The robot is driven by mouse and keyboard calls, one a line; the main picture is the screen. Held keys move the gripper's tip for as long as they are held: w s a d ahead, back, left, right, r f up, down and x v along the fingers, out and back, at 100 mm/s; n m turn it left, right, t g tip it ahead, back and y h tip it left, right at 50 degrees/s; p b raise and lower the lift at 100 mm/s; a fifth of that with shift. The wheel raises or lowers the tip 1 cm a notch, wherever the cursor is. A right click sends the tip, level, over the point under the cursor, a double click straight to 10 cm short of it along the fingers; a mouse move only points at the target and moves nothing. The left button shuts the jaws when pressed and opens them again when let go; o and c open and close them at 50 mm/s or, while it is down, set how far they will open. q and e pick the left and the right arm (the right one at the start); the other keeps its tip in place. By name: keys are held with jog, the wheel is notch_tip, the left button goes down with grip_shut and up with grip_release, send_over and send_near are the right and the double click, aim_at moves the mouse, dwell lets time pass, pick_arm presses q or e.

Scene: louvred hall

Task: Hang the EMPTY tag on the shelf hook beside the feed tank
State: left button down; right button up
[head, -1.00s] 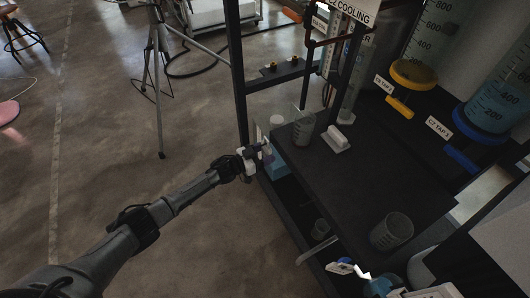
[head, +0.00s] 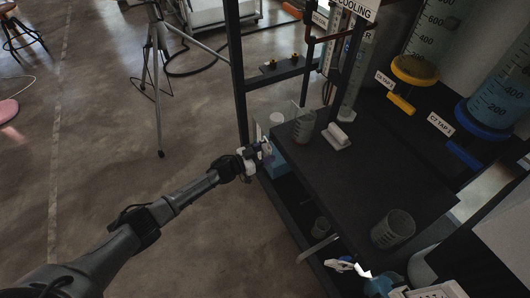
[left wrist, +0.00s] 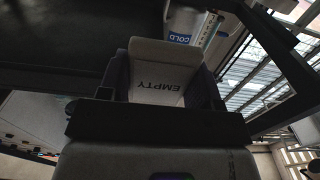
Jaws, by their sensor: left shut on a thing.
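My left gripper (head: 266,150) is at the left edge of the dark shelf unit, beside its upper board. In the left wrist view it (left wrist: 160,78) is shut on the EMPTY tag (left wrist: 155,92), a pale plate whose lettering reads upside down between the dark fingers. In the head view the tag is too small to make out clearly. Two large graduated tanks stand on the right, one with a yellow base (head: 415,69) and one with a blue base (head: 484,122). I cannot tell which is the feed tank, and I cannot pick out the hook. My right gripper is out of view.
A dark post (head: 238,80) rises just behind my left gripper. A beaker (head: 303,126) and a white block (head: 337,136) stand on the shelf board (head: 350,180); another beaker (head: 392,230) is nearer. A tripod (head: 157,80) stands on open floor at left.

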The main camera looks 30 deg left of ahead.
aim_at(264, 153)
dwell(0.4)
pick_arm(q)
jog(key=c, duration=0.7)
grip_release()
jog(key=o, duration=0.5)
jog(key=shift+s+a+p, duration=0.15)
jog(key=shift+s+p, duration=0.1)
jog(key=shift+p, duration=0.05)
jog(key=p+v, duration=0.3)
jog(key=v, duration=0.1)
jog(key=shift+s+a+r, duration=0.1)
jog(key=shift+s+a, duration=0.15)
jog(key=shift+s, duration=0.1)
jog(key=shift+v, duration=0.8)
jog(key=shift+s+p, duration=0.1)
jog(key=shift+p, duration=0.2)
